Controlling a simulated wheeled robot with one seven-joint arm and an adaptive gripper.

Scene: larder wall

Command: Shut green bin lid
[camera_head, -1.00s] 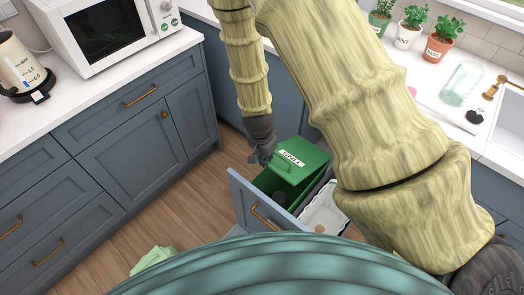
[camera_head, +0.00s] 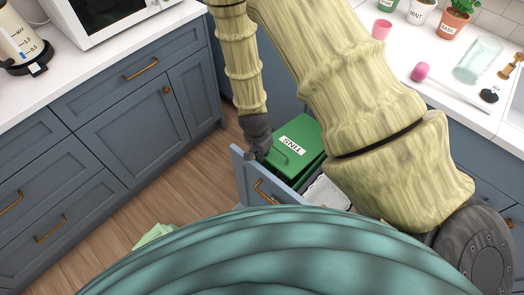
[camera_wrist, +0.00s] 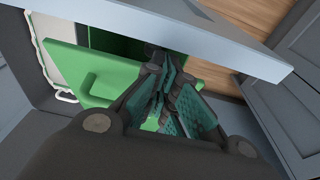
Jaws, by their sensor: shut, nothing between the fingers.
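The green bin (camera_wrist: 118,42) sits in the pulled-out drawer. Its green lid (camera_head: 297,142), with a white label reading TINS and a loop handle, lies over much of the bin in the head view. In the wrist view the lid (camera_wrist: 70,72) is at the left, and a dark green opening shows between it and the drawer front. My gripper (camera_head: 256,152) is at the lid's left edge, beside the drawer front. Its fingers (camera_wrist: 165,95) are together and empty; whether they touch the lid is unclear.
The drawer front (camera_head: 252,178) stands close to my gripper. A white bin (camera_head: 326,194) is beside the green one, partly hidden by my body. Blue-grey cabinets (camera_head: 140,140) flank the wooden floor on the left. A glass jar (camera_head: 478,62) stands on the right counter.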

